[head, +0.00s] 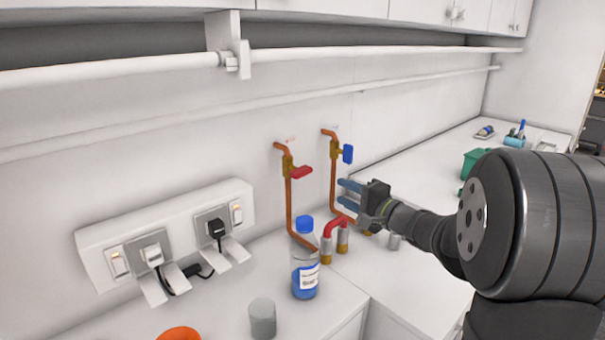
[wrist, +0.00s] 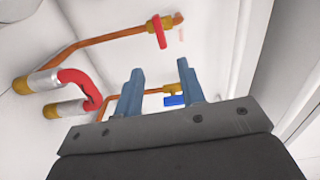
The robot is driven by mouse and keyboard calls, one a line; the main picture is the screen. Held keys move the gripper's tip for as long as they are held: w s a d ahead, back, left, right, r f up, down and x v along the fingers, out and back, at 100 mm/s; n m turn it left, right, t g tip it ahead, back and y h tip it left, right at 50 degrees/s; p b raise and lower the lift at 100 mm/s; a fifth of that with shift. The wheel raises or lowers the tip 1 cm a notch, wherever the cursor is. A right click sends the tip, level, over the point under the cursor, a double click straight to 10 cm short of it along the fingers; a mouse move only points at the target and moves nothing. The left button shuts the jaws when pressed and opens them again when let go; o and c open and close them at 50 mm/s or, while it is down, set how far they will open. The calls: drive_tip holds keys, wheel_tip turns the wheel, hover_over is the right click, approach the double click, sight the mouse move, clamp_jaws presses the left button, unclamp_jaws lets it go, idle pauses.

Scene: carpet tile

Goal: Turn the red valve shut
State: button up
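The red valve (head: 301,172) has a red lever on a brass body on the left copper pipe (head: 288,205). Its lever sticks out to the right, across the upright pipe. In the wrist view the red lever (wrist: 160,34) shows beyond my fingertips. A blue valve (head: 348,153) sits on the right copper pipe, its lever upright; it also shows in the wrist view (wrist: 175,100), partly behind the gripper. My gripper (head: 343,193) is open and empty, with blue-grey fingers (wrist: 160,70) apart. It is right of and lower than the red lever in the head view, not touching it.
A blue-capped bottle (head: 305,275), a grey cylinder (head: 262,318) and an orange object (head: 180,333) stand on the counter. A red bent pipe (head: 338,223) joins two brass-and-silver fittings. A socket panel with plugs (head: 165,235) is at left. White pipes run along the wall above.

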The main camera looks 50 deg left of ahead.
sight(305, 174)
drive_tip(key=a, duration=1.6)
drive_tip(key=shift+a, duration=0.15)
